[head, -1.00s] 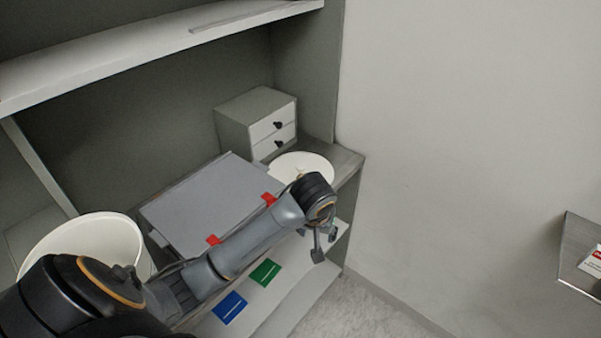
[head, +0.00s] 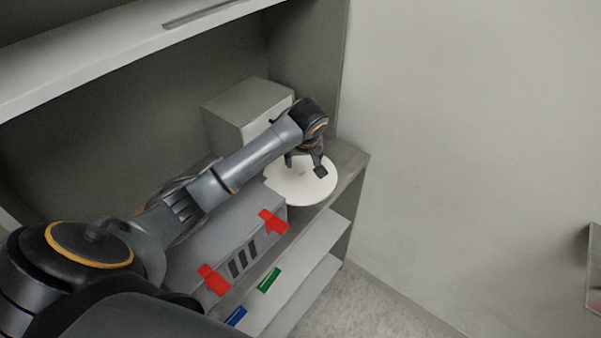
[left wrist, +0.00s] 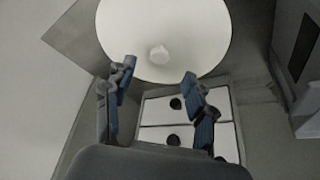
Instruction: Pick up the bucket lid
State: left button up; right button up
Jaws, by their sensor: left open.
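The bucket lid (head: 312,190) is a round white disc with a small knob, lying flat on the shelf at its right end. It also shows in the left wrist view (left wrist: 190,40), with its pale knob (left wrist: 159,54) near the middle. My left gripper (head: 305,168) is above the lid, apart from it as far as I can see. In the left wrist view its two blue-padded fingers (left wrist: 160,95) are spread and empty, with the knob beyond them and between their lines. My right gripper is not in view.
A small white drawer cabinet (head: 245,112) stands behind the lid; its dark drawer knobs show in the left wrist view. A grey case with red latches (head: 238,240) lies left of the lid, under my left arm. A plain wall (head: 460,130) is at right.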

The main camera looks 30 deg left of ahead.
aim_at(300, 169)
pick_arm(q)
jog(key=x, duration=0.2)
jog(key=shift+w+a+f, duration=0.2)
jog(key=shift+a+f, duration=0.05)
jog(key=shift+a, duration=0.05)
jog(key=shift+p+x, duration=0.6)
jog(key=shift+x, duration=1.65)
jog(key=shift+w+a+f, duration=0.2)
jog(key=shift+f, duration=0.1)
jog(key=shift+c, duration=0.2)
jog(key=c, duration=1.1)
grip_shut()
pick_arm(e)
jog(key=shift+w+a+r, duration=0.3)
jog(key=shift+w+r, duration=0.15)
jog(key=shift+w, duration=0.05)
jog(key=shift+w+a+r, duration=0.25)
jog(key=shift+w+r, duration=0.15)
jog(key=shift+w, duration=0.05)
